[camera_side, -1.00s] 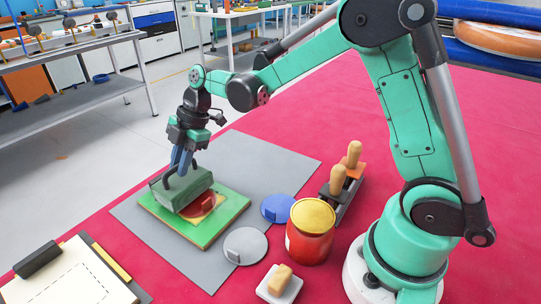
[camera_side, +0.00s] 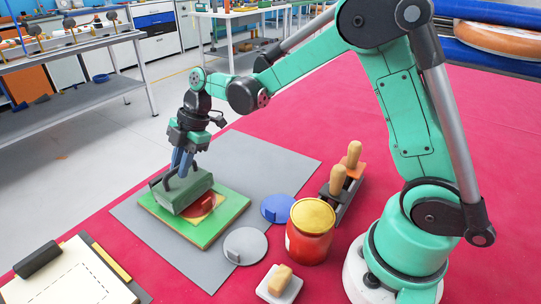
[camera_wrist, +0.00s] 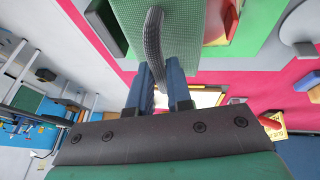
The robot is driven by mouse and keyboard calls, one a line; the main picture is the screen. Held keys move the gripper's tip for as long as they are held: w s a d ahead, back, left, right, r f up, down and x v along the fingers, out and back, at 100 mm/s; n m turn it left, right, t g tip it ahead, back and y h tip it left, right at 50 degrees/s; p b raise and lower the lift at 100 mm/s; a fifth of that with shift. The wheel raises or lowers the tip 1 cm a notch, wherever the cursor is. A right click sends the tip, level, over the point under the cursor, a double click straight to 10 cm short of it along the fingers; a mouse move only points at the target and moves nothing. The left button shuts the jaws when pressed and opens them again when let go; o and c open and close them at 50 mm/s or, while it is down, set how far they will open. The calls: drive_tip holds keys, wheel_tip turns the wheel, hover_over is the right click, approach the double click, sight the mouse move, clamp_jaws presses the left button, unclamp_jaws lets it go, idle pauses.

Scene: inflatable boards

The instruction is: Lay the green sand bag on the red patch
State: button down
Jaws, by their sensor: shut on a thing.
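The green sand bag (camera_side: 186,189) has a dark strap handle, and my gripper (camera_side: 181,168) is shut on that handle from above. The bag is over the green board, covering much of the red patch (camera_side: 199,209). Part of the patch and a tan area beside it show at the bag's right front edge. I cannot tell whether the bag's underside touches the board. In the wrist view, the blue fingers of my gripper (camera_wrist: 160,88) close around the dark strap, and the bag (camera_wrist: 182,28) fills the top middle.
The green board (camera_side: 232,209) lies on a grey mat (camera_side: 278,160). A blue disc (camera_side: 277,209), a grey disc (camera_side: 245,246) and a red jar with a yellow lid (camera_side: 310,232) stand to its right. A clipboard (camera_side: 70,278) lies at front left.

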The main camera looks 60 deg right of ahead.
drive_tip(key=shift+f, duration=0.25)
idle(0.3)
drive_tip(key=shift+c, duration=1.3)
unclamp_jaws()
drive_tip(key=shift+r, duration=3)
